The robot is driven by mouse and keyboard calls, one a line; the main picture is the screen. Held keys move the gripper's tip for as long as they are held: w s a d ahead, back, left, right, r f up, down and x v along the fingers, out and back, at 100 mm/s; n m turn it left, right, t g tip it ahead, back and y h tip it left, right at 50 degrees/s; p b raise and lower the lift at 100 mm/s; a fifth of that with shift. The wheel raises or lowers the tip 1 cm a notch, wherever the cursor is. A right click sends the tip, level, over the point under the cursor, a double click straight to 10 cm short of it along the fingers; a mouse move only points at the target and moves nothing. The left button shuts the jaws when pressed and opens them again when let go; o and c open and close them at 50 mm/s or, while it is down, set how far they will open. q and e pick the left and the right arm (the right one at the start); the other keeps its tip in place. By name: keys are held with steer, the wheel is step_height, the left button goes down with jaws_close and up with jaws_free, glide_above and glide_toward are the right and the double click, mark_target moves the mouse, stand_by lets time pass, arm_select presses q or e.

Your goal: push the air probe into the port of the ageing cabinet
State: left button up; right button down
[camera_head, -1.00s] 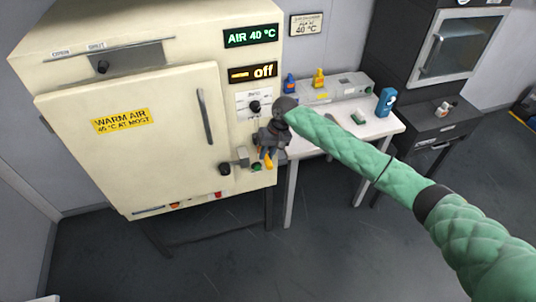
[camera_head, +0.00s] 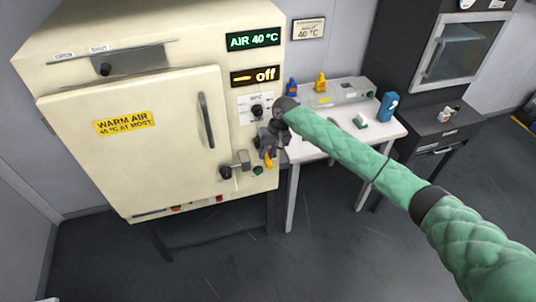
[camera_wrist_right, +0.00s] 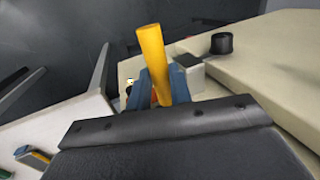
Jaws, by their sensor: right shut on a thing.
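The cream ageing cabinet (camera_head: 160,160) fills the left of the head view, its door shut and its displays reading "AIR 40 °C" and "off". My right gripper (camera_head: 267,151) is at the right edge of the cabinet front, below the round dial. It is shut on the orange-yellow air probe (camera_head: 268,160). In the right wrist view the yellow probe (camera_wrist_right: 153,62) stands out between the blue fingers (camera_wrist_right: 161,84). I cannot make out the port, and I cannot tell whether the probe touches the cabinet. My left gripper is not in view.
A black door latch (camera_head: 234,167) and a green button (camera_head: 258,170) sit close to my right gripper. A white table (camera_head: 345,145) with bottles stands to the right of the cabinet. A dark oven cabinet (camera_head: 400,60) stands behind it.

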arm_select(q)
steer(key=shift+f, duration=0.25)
arm_select(e)
steer(key=shift+w+a, duration=0.3)
steer(key=shift+w, duration=0.55)
steer(key=c, duration=1.2)
jaws_free()
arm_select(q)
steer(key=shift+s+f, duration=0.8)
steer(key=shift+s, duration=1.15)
arm_select(e)
steer(key=shift+w+d+r+b, duration=0.1)
steer(key=shift+r+b, duration=0.1)
steer(key=shift+b, duration=0.2)
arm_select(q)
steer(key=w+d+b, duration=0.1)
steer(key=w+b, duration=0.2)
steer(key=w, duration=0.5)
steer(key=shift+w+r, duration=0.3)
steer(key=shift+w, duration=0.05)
arm_select(e)
steer(key=shift+v, duration=3.7)
